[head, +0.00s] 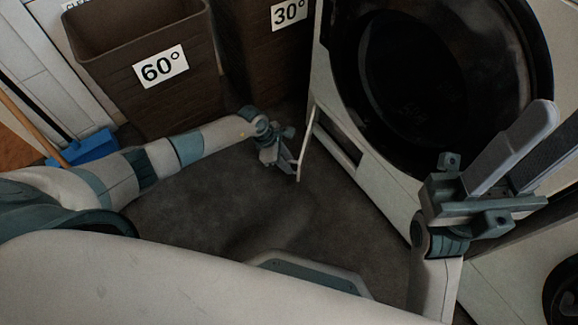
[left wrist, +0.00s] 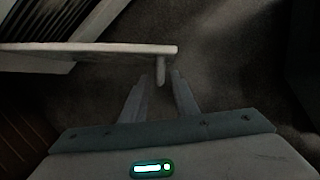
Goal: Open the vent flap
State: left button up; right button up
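The vent flap (head: 307,145) is a thin white panel at the lower left of the washing machine's front. It stands swung out from the machine, with a dark slot beside it. In the left wrist view the flap (left wrist: 90,48) is seen edge-on, with a small peg (left wrist: 161,72) at its free end. My left gripper (head: 293,168) is low beside the flap's free edge. Its two fingers (left wrist: 159,80) are apart, with the peg near the gap between their tips; contact cannot be told. My right gripper (head: 560,116) is raised in front of the machine, fingers apart and empty.
The washing machine (head: 375,178) has a large dark round door (head: 415,85). Brown baskets marked 60° (head: 110,50) and 30° (head: 240,40) stand behind my left arm. A blue dustpan or brush (head: 88,148) lies at the left. The dark floor (head: 230,215) is clear.

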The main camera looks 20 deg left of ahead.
pick_arm(q)
jog(key=shift+x, duration=0.85)
grip_shut()
dwell(0.9)
